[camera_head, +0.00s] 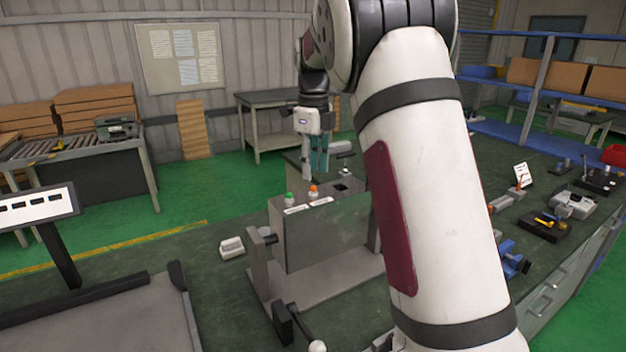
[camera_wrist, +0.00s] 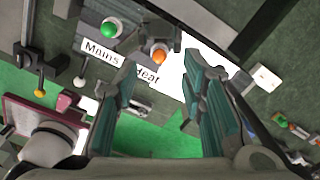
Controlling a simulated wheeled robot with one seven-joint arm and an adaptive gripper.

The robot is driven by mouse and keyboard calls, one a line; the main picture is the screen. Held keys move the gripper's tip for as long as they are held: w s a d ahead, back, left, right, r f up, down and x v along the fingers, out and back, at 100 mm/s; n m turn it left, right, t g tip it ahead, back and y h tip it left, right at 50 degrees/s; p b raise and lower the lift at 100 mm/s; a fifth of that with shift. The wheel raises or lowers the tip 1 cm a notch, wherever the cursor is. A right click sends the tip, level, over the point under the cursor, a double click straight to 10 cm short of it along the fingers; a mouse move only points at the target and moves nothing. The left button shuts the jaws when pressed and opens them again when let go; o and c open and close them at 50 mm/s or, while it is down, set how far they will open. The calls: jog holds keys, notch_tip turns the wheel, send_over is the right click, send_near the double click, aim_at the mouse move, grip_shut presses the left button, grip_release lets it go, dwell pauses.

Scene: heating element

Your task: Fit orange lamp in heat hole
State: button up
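The orange lamp (camera_head: 313,190) stands on top of the grey metal box (camera_head: 325,238), beside a white label. In the wrist view the orange lamp (camera_wrist: 159,57) is beside the "Heat" label (camera_wrist: 147,75). The green lamp (camera_head: 290,198) is to its left; in the wrist view the green lamp (camera_wrist: 109,29) is above the "Mains" label (camera_wrist: 101,52). My gripper (camera_head: 319,160) is above the box, pointing down. In the wrist view my gripper (camera_wrist: 158,78) has its teal fingers wide apart, with nothing held. The hole beneath the orange lamp is hidden, so its seating depth is unclear.
A dark square opening (camera_head: 341,187) is in the box top right of the orange lamp. A lever with a white knob (camera_head: 316,346) is in front of the box. Several tools and fixtures crowd the bench at right.

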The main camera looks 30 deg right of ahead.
aim_at(313, 186)
notch_tip(313, 186, up, 7)
dwell(0.3)
jog(key=shift+r, duration=0.1)
dwell(0.4)
jog(key=s+a+r+n+t, duration=0.1)
jog(key=s+a+r+n, duration=0.1)
jog(key=s+a+n, duration=0.5)
jog(key=s+a+r+n+t, duration=0.1)
jog(key=s+a+n+t, duration=0.15)
jog(key=s+n, duration=0.65)
jog(key=s+a+f+n, duration=0.3)
jog(key=s+f+n, duration=0.1)
jog(key=s+n, duration=0.3)
jog(key=s+a+f+n+t, duration=0.1)
jog(key=s+a+f+n, duration=0.2)
jog(key=s+f+n, duration=0.2)
jog(key=s+n, duration=0.2)
jog(key=s, duration=0.2)
jog(key=shift+s, duration=0.3)
